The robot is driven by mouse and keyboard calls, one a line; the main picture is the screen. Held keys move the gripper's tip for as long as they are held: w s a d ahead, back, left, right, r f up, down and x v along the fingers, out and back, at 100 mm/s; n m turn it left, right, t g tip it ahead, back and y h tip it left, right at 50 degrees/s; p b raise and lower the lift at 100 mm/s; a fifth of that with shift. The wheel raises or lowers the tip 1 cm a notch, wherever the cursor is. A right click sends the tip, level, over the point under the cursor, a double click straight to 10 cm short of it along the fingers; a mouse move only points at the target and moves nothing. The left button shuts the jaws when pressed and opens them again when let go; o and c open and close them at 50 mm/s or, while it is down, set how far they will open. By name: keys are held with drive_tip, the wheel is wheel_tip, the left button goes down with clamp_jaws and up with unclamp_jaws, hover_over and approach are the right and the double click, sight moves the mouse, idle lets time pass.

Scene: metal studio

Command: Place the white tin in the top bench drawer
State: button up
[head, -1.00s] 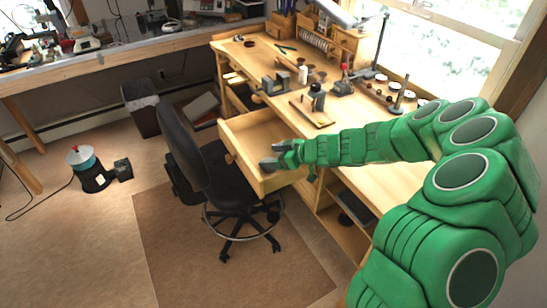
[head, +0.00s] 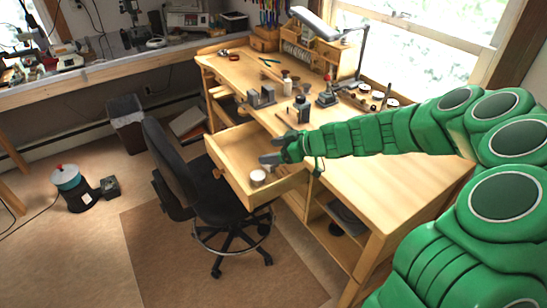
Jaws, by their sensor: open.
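The white tin (head: 258,177) sits inside the open top bench drawer (head: 227,175), near its front right corner. The drawer is pulled out from the wooden bench and its floor is otherwise bare where I can see it. My gripper (head: 273,150) is open just above and behind the tin, over the drawer's right side, apart from the tin. My green arm reaches in from the right across the bench top.
A black office chair (head: 175,160) stands close against the drawer's left front. The bench top (head: 345,165) holds a dark bottle (head: 300,108), a small vise (head: 262,97) and a lamp (head: 362,45). A dark bin (head: 127,122) stands on the floor behind.

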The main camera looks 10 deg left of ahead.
drive_tip(key=shift+r, duration=0.25)
